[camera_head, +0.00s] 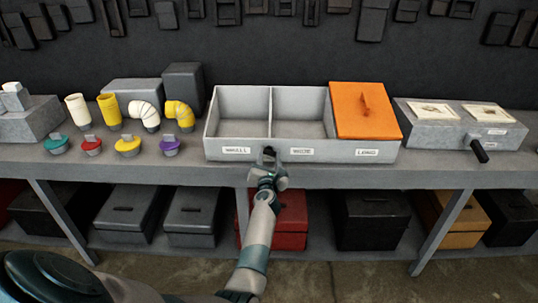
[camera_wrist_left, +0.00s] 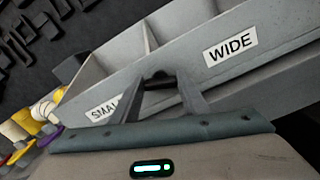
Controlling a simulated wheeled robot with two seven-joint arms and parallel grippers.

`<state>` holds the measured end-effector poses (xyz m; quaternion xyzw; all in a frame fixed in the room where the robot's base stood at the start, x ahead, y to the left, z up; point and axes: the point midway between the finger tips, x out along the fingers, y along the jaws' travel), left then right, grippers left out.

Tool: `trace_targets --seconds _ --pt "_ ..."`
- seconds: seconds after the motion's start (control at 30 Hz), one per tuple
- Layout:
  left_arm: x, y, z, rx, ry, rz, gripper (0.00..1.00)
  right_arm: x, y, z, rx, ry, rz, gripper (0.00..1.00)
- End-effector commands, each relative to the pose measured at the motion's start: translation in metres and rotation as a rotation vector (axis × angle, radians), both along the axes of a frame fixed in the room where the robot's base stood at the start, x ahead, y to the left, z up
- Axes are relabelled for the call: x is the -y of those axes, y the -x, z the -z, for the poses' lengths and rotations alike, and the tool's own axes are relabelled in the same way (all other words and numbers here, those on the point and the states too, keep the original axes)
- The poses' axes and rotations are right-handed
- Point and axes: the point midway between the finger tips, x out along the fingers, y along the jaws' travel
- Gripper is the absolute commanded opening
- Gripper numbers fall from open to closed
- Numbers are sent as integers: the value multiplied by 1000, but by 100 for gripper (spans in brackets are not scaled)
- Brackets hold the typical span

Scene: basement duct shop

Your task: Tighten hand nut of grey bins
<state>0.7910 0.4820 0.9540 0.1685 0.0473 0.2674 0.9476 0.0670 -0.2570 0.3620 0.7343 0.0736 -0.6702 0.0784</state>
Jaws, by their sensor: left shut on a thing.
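The grey bins (camera_head: 225,150) stand on the bench, with two open empty compartments and an orange lid (camera_head: 365,112) over the right one. Their front carries labels reading SMALL, WIDE and LONG. A dark hand nut (camera_head: 268,151) sits on the front wall between the SMALL and WIDE labels. My left gripper (camera_head: 268,160) reaches up to it from below and is shut on it. In the left wrist view the gripper fingers (camera_wrist_left: 158,98) close around the dark nut (camera_wrist_left: 156,77), mostly hidden between them. How tight the nut sits cannot be told. My right gripper is not in view.
To the right is a grey box (camera_head: 430,120) with a black handle (camera_head: 478,151). Closed cases (camera_head: 195,215) fill the shelf below.

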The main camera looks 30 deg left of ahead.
Motion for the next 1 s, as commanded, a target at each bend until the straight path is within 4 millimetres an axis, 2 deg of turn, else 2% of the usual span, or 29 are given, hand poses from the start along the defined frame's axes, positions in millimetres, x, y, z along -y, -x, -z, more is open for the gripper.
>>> trace_targets --seconds 1.0 --pt "3 -1 3 -504 -816 2 18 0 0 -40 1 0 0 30"
